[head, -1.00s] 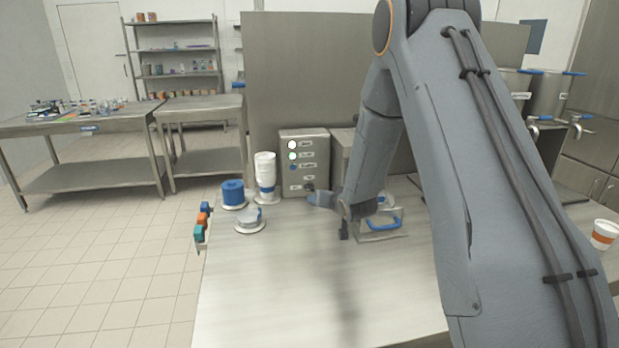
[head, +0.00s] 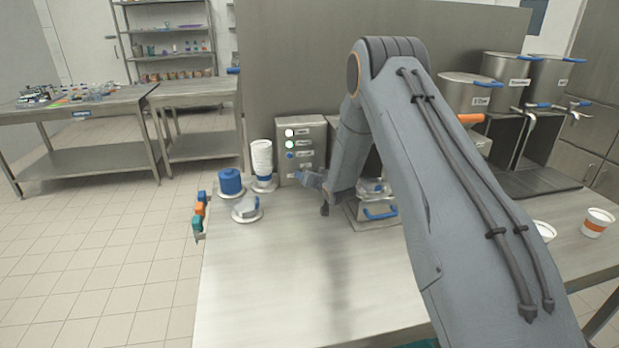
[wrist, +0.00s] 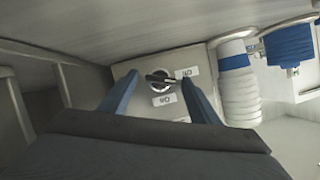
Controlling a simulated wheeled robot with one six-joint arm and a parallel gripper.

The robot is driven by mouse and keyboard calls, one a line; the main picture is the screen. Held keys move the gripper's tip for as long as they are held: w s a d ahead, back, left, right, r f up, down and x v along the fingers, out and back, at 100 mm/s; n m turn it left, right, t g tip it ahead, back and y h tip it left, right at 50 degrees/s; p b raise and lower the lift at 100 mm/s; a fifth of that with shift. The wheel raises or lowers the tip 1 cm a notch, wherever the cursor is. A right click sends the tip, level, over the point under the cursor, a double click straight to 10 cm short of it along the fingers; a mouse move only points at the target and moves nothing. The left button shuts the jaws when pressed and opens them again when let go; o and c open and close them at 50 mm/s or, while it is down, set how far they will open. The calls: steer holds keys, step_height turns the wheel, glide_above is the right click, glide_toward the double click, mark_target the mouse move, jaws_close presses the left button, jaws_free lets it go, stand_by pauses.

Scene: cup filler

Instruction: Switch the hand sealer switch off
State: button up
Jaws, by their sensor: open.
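A grey metal control box (head: 303,135) stands at the back of the steel table, with a column of white, green and blue round buttons or lights and labels. In the wrist view, a dark rotary switch knob (wrist: 157,78) sits on a round silver base on the box face (wrist: 143,63). Two white labels (wrist: 163,100) are beside it; their small text is hard to read. My gripper (wrist: 160,68) is open, its two blue fingers on either side of the knob in the picture. Contact cannot be told. In the head view my gripper (head: 308,178) is at the box's lower front.
A metal unit with a blue handle (head: 380,213) is right of my gripper. The table's front is clear.

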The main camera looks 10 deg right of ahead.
steer(key=c, duration=1.1)
steer(key=shift+o, duration=0.2)
steer(key=shift+w+a+n+h+b, duration=0.1)
steer(key=shift+a+n+h+b, duration=0.1)
steer(key=shift+n+h+b, duration=0.7)
steer(key=shift+n+b, duration=0.7)
steer(key=shift+b, duration=0.1)
steer(key=shift+r, duration=0.1)
steer(key=o, duration=1.1)
steer(key=shift+c, duration=0.2)
steer(key=shift+b+v, duration=0.85)
steer(key=shift+v, duration=3.1)
